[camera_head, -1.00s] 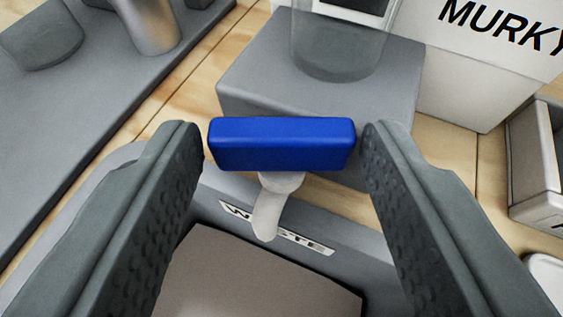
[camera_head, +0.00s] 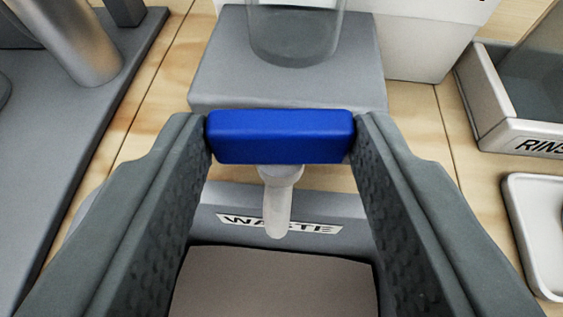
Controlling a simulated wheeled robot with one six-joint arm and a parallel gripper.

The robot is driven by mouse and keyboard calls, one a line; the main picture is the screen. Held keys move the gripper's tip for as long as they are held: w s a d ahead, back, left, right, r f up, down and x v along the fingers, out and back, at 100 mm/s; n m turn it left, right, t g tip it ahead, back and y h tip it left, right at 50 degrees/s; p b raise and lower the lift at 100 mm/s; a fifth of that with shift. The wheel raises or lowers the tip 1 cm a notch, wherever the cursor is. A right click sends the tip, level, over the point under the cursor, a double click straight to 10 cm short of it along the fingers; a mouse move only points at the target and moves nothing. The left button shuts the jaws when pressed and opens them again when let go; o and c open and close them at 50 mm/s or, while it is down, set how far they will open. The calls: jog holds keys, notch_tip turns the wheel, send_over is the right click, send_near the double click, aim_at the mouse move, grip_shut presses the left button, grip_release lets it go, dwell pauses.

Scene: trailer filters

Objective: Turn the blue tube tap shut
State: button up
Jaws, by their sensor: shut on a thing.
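The blue tap handle (camera_head: 281,137) is a bar lying crosswise in the picture, at the upper middle. A pale grey spout (camera_head: 277,205) hangs below it and points down over the waste bin. My gripper (camera_head: 281,138) is shut on the blue handle, with one finger against each end of the bar. Behind the handle, a clear tube (camera_head: 295,30) stands on a grey block (camera_head: 285,75); its top is out of view. The link between handle and tube is hidden behind the handle.
The grey waste bin (camera_head: 350,210), labelled WASTE, is open below the spout. A tray labelled RINS (camera_head: 500,125), cut off by the frame, and a white dish (camera_head: 530,245) are at right. A grey bench plate (camera_head: 70,130) with a metal cylinder (camera_head: 75,45) is at left.

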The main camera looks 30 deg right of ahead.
jog(key=shift+w+a+r+m+g+h, duration=0.15)
jog(key=shift+m+g+h, duration=0.25)
jog(key=shift+m+h, duration=0.2)
jog(key=o, duration=1)
jog(key=v, duration=1.7)
jog(key=shift+a, duration=0.2)
